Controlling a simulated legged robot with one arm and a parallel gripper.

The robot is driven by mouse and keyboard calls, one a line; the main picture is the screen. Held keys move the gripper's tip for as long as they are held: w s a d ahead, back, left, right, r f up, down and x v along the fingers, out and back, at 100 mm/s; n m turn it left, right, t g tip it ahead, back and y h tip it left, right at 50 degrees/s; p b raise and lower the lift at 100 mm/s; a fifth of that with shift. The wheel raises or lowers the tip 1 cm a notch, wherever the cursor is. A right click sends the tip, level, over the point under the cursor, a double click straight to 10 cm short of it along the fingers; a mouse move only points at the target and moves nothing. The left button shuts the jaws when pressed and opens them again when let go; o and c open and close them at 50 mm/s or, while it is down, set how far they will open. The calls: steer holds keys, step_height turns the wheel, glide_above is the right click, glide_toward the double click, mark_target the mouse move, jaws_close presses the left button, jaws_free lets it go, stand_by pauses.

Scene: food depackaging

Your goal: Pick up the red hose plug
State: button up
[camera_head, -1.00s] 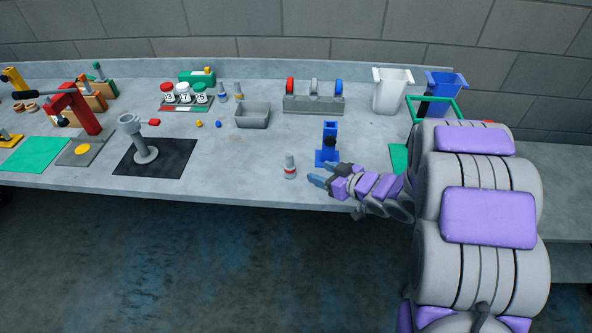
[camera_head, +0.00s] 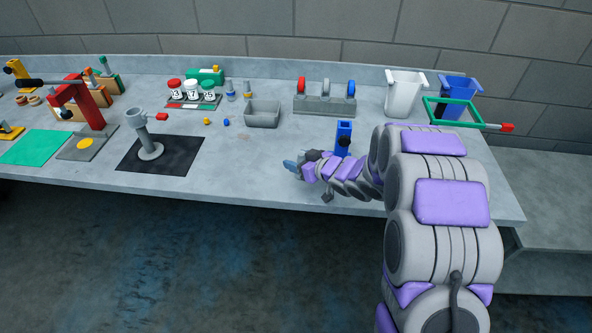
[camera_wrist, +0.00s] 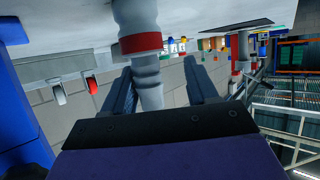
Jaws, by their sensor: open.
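The red hose plug (camera_wrist: 140,44) is a grey stepped piece with a red band. In the wrist view, where the tabletop is at the top, it stands on the table with its narrow end reaching between my fingers. My gripper (camera_wrist: 160,68) is open around that narrow end. The plug lies closer to the left finger, with a clear gap to the right finger; I cannot tell whether the left finger touches it. In the head view my gripper (camera_head: 291,167) is low over the table's front part and hides the plug.
A blue stand (camera_head: 343,138) is close behind my gripper. A grey bin (camera_head: 263,114) and a rack with coloured discs (camera_head: 325,104) stand farther back. Two similar plugs, one blue-banded (camera_head: 231,91), stand near the numbered jars. The black mat (camera_head: 180,157) lies left; table between is clear.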

steer(key=shift+w+a+f, duration=0.1)
steer(key=shift+w+f, duration=0.2)
steer(key=shift+d+r, duration=0.2)
steer(key=shift+d, duration=0.85)
steer(key=shift+a, duration=0.15)
steer(key=shift+c, duration=1.2)
steer(key=shift+a+f, duration=0.15)
steer(key=shift+a, duration=0.8)
steer(key=c, duration=0.4)
steer(key=shift+c, duration=1)
steer(key=shift+d, duration=0.25)
steer(key=shift+c, duration=0.7)
steer(key=shift+w+d, duration=0.1)
steer(key=shift+d, duration=0.6)
steer(key=shift+c, duration=0.5)
